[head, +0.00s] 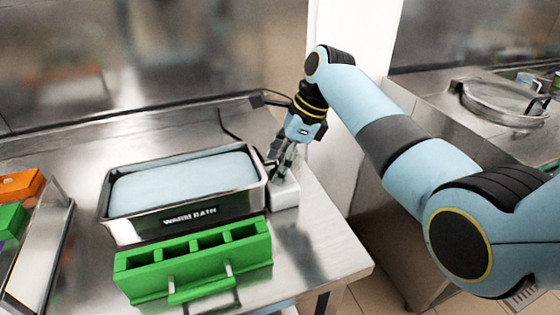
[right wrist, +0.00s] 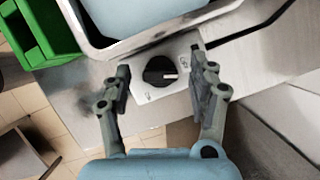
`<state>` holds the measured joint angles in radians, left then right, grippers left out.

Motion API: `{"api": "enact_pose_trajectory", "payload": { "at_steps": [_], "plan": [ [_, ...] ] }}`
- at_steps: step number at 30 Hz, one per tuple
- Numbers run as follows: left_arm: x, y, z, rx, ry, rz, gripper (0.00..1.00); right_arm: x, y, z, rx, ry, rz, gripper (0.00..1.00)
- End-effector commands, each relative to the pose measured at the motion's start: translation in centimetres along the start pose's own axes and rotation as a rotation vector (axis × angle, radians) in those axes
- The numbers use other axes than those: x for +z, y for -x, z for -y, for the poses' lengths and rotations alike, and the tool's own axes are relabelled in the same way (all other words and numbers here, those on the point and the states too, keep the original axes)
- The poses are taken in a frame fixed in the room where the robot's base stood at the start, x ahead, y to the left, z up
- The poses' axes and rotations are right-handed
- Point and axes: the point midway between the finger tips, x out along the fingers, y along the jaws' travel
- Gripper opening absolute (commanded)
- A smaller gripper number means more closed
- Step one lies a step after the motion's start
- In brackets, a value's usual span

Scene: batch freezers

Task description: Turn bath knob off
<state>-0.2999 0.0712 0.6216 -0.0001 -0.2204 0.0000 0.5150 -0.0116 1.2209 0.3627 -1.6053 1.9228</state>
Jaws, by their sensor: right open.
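The bath knob (right wrist: 160,72) is a round black dial with a light pointer mark, on a white control box (right wrist: 146,98). In the right wrist view its pointer faces right. The box (head: 285,194) also shows in the head view, at the right end of the steel warm bath (head: 120,229). My right gripper (right wrist: 160,80) is open, with one finger on each side of the knob and gaps between fingers and knob. In the head view the right gripper (head: 279,165) reaches down over the box and hides the knob. My left gripper is not in view.
A green rack (head: 190,262) with several slots stands in front of the bath. A black cable (head: 228,128) runs behind. A round pan (head: 503,103) sits on the right counter.

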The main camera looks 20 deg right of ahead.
Motion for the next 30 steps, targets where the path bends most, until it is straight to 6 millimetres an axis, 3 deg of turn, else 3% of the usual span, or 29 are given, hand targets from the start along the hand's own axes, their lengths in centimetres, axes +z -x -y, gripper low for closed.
{"api": "enact_pose_trajectory", "payload": {
  "at_steps": [6,18,23,30],
  "plan": [
    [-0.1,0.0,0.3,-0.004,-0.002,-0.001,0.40,0.0,0.0,0.0,-0.001,0.000,0.000,0.58],
    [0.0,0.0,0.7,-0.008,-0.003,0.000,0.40,0.0,0.0,0.0,0.000,0.000,-0.001,0.06],
    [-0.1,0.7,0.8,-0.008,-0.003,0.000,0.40,0.0,0.2,0.1,0.014,0.029,-0.002,0.04],
    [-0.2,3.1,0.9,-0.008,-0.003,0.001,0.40,0.1,0.4,0.2,0.103,0.240,-0.002,0.04]
  ]
}}
